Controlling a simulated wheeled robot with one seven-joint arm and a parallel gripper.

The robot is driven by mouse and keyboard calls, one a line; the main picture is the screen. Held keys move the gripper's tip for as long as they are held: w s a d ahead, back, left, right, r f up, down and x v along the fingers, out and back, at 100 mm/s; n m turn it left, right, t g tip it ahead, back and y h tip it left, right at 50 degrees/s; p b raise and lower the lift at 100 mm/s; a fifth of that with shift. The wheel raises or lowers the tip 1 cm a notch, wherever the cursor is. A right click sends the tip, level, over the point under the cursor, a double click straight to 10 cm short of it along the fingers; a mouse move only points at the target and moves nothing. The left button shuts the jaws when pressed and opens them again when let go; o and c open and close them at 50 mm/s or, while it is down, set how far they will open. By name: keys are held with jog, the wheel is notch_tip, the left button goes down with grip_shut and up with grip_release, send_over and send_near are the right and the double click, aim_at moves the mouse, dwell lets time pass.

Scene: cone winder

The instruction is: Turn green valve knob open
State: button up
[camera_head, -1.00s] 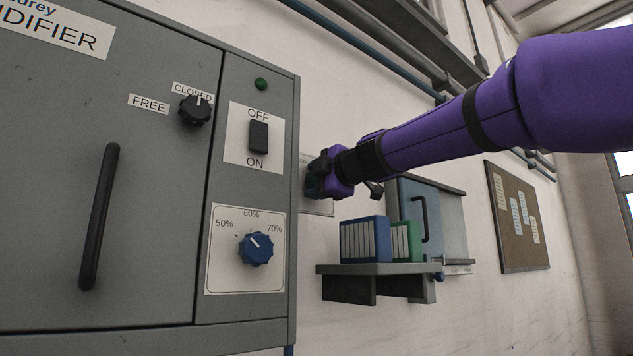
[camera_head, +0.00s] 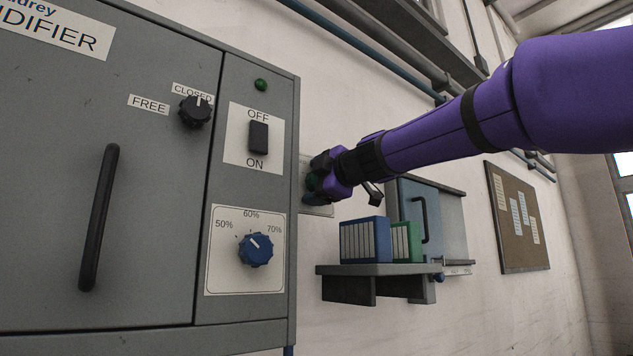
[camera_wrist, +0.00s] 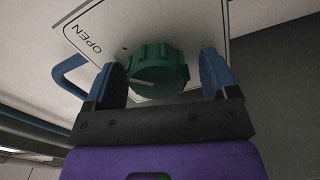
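The green valve knob (camera_wrist: 158,70) is round and ridged, on a white plate marked OPEN (camera_wrist: 107,31) in the wrist view. A light pointer line on the knob points left, toward the plate's lower left side. My gripper (camera_wrist: 165,75) has its two blue fingers on either side of the knob, with visible gaps, so it looks open around the knob and not clamped.
The grey humidifier cabinet (camera_head: 60,200) stands close left of my gripper, with a black handle (camera_head: 99,218), a black switch (camera_head: 259,137) and a blue dial (camera_head: 256,250). A shelf (camera_head: 375,270) with binders is below right. A blue curved pipe or handle (camera_wrist: 65,75) is left of the fingers.

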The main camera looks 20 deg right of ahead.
jog(key=shift+s, duration=0.1)
jog(key=v, duration=1)
jog(key=shift+s, duration=0.3)
jog(key=shift+d, duration=0.1)
